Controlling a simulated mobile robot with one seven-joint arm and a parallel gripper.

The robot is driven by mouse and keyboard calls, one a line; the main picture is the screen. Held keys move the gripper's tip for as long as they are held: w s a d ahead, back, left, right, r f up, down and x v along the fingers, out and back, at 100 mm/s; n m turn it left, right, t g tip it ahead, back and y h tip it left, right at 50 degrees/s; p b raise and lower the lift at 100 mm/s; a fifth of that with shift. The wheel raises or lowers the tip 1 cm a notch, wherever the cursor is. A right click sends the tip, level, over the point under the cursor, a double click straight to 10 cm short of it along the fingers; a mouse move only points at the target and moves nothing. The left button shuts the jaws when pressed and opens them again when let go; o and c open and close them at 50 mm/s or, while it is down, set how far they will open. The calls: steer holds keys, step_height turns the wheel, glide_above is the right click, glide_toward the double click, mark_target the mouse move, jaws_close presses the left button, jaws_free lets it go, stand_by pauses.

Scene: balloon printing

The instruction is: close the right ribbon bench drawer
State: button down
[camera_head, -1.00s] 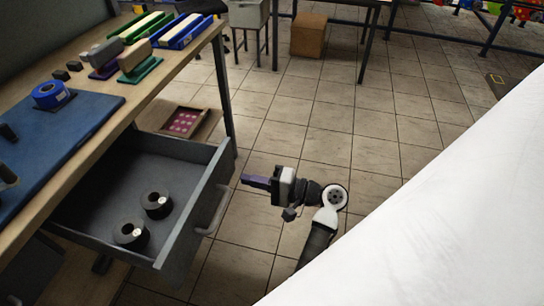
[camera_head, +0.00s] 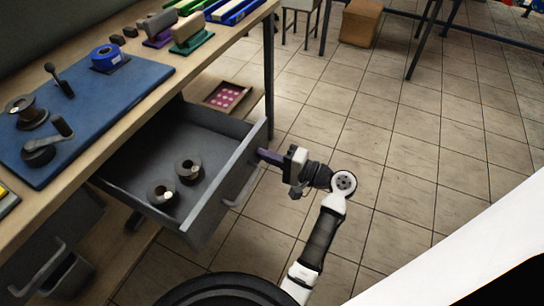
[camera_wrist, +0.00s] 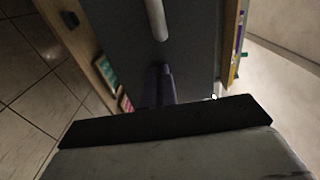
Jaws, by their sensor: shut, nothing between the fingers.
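The right ribbon bench drawer (camera_head: 232,180) is a grey drawer standing well open under the bench. Two dark spools (camera_head: 188,168) (camera_head: 161,192) lie inside it. Its pale bar handle (camera_head: 241,188) is on the front panel, and the handle also shows at the top of the wrist view (camera_wrist: 156,20). My gripper (camera_head: 262,155) is shut and empty, its dark purple fingers pointing at the front panel near its far end, beside the handle. In the wrist view the fingertips (camera_wrist: 162,72) are at or very near the grey panel (camera_wrist: 188,50); I cannot tell if they touch.
The bench top holds a blue mat (camera_head: 100,118) with a blue tape roll (camera_head: 105,57) and dark tools. A second drawer handle (camera_head: 38,272) is at lower left. A pink-dotted tray (camera_head: 227,96) sits beyond the open drawer.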

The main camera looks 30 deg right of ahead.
steer(key=b+x, duration=0.1)
steer(key=x, duration=2.7)
steer(key=shift+a+b, duration=0.1)
steer(key=shift+b, duration=0.25)
steer(key=shift+w+a, duration=0.15)
steer(key=shift+w, duration=0.05)
steer(key=shift+w+r, duration=0.1)
steer(key=shift+r, duration=0.2)
steer(key=shift+a+r, duration=0.1)
steer(key=shift+a, duration=0.05)
